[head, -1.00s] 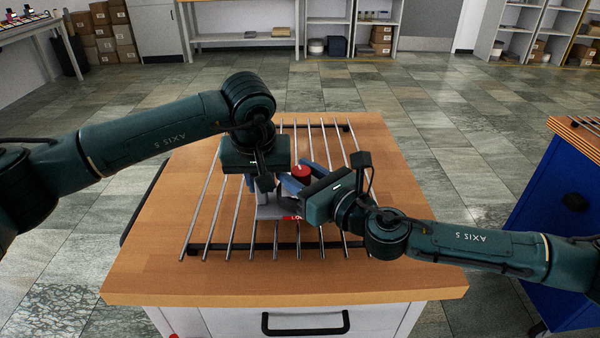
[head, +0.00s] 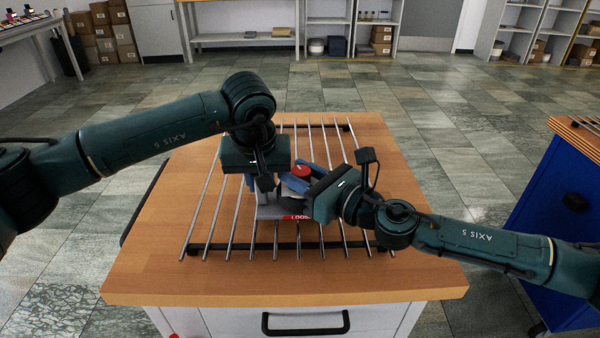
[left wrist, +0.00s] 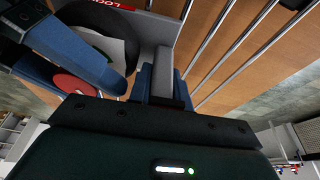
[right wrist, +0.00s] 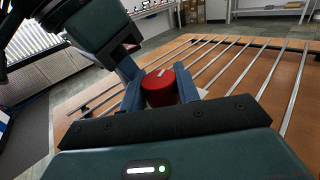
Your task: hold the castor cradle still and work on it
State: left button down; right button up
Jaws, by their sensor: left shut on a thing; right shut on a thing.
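The grey castor cradle (head: 268,213) sits on the rod rack, with a red label (head: 296,217) on its front that is partly hidden and seems to start "LOO". My left gripper (head: 262,184) is shut on the cradle's upright grey plate (left wrist: 165,58), seen in the left wrist view. A dark rounded part, perhaps the castor wheel (left wrist: 105,22), shows beside that plate. My right gripper (head: 306,179) is shut on the red knob (head: 301,169). In the right wrist view its blue fingers flank the knob (right wrist: 160,90), whose top carries a pale mark.
The rack of parallel metal rods (head: 232,222) lies on a wooden bench top (head: 150,275). Bare wood is free in front of it and at the right. A blue cabinet (head: 548,215) stands apart at the right.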

jog(key=n+g+y, duration=0.2)
jog(key=shift+a+g, duration=0.1)
jog(key=shift+g, duration=0.3)
jog(key=n+g+y, duration=0.1)
jog(key=n+g, duration=0.1)
jog(key=g, duration=0.2)
jog(key=n+g+y, duration=0.1)
jog(key=n+g, duration=0.2)
jog(key=g, duration=0.1)
jog(key=shift+n+y, duration=0.3)
jog(key=n+g, duration=0.3)
jog(key=g, duration=0.2)
jog(key=shift+s+n+g+h, duration=0.1)
jog(key=shift+n+g+h, duration=0.7)
jog(key=shift+n+g, duration=0.8)
jog(key=shift+s+g, duration=0.1)
jog(key=shift+g, duration=0.3)
jog(key=o, duration=0.7)
jog(key=shift+f+m+t, duration=0.1)
jog(key=shift+m+t, duration=0.2)
jog(key=shift+t, duration=0.1)
